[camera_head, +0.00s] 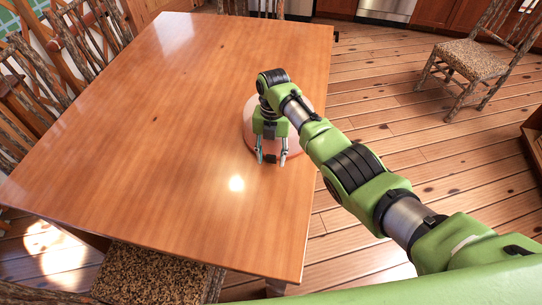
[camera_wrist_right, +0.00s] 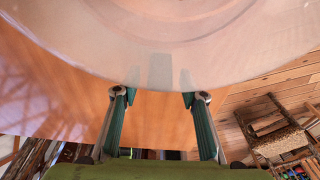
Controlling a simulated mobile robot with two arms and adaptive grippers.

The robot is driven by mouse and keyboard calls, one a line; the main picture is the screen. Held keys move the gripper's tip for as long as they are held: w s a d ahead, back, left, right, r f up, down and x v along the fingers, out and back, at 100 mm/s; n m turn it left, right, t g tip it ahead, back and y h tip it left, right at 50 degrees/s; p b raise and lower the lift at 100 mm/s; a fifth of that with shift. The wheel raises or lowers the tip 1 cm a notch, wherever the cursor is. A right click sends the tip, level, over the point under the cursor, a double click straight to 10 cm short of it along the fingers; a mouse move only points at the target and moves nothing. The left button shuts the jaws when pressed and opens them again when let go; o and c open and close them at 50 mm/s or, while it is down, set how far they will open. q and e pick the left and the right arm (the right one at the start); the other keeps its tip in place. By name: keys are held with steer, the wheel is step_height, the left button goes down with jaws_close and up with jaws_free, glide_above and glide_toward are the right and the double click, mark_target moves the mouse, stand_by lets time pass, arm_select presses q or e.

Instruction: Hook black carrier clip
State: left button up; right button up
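I cannot make out a black carrier clip for certain in either view. My right gripper (camera_head: 271,160) points down at the right side of the wooden table, by a round pinkish plate (camera_head: 250,138). Its two fingers stand apart. A small dark patch shows between them in the head view, too small to identify. In the right wrist view my right gripper (camera_wrist_right: 161,98) is open with no object seen between the fingertips. The pale, glossy plate (camera_wrist_right: 215,45) fills the top of that view, beyond the fingertips. My left gripper is not in view.
The wooden table (camera_head: 150,110) is otherwise mostly bare, with a wide clear area left of the arm. Chairs stand along its left side and front edge. Another chair (camera_head: 470,62) stands apart on the plank floor at the right.

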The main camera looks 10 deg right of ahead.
steer(key=shift+r, duration=0.25)
step_height(320, 180, up, 12)
steer(key=w, duration=0.1)
steer(key=shift+w+d+f, duration=0.2)
steer(key=shift+f, duration=0.05)
